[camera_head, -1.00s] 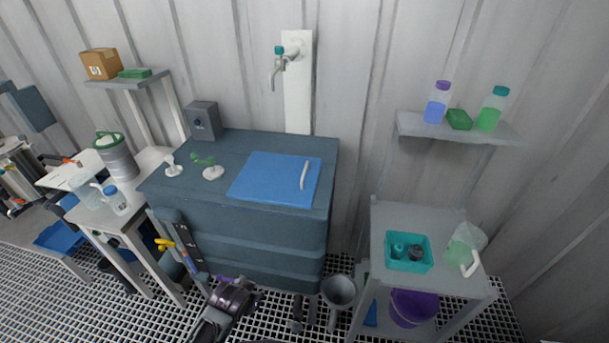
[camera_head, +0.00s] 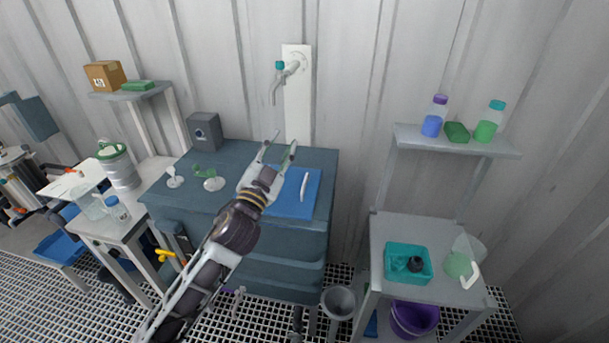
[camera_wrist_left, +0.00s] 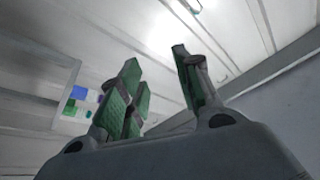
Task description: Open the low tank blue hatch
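The low tank (camera_head: 290,244) is a dark blue-grey ribbed box against the wall. Its blue hatch (camera_head: 311,202) lies flat and closed on the top, with a white handle (camera_head: 304,186) toward its right side. My left gripper (camera_head: 278,147) is above the tank, its fingers spread apart and empty, pointing to the back wall. My arm covers the left part of the hatch. In the left wrist view the green-padded fingers (camera_wrist_left: 160,85) are apart with nothing between them. My right gripper is not clearly seen.
A tap (camera_head: 284,78) on a white panel is behind the tank. A grey box (camera_head: 204,130), a green valve (camera_head: 205,171) and a white fitting (camera_head: 174,177) stand on the tank top. A grey shelf (camera_head: 440,227) with a teal bin (camera_head: 389,272) stands at right.

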